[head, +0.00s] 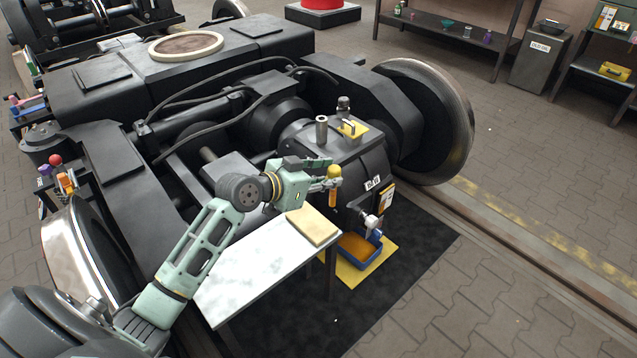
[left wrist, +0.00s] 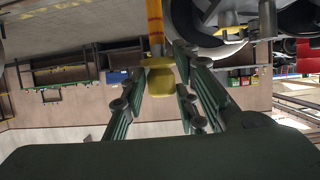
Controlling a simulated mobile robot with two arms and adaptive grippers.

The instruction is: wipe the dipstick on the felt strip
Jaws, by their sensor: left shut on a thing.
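My left gripper (head: 326,181) is shut on the dipstick (head: 334,172), close to its yellow knob. The dipstick hangs roughly upright, with an orange part showing below the fingers; its lower end is hard to make out. In the left wrist view, the yellow knob (left wrist: 160,80) sits between the fingers and the orange shaft (left wrist: 155,25) runs to the picture's top edge. The tan felt strip (head: 313,226) lies on the far right corner of a pale tabletop (head: 245,275). The gripper appears above and a little right of the felt, apart from it. My right gripper is not in view.
The dark gearbox (head: 345,160) of the bogie stands just behind the gripper, with a tap (head: 372,222) on its front. A blue tray (head: 376,256) with orange contents sits below on a yellow mat. A wheel (head: 440,120) stands at right. Floor at lower right is clear.

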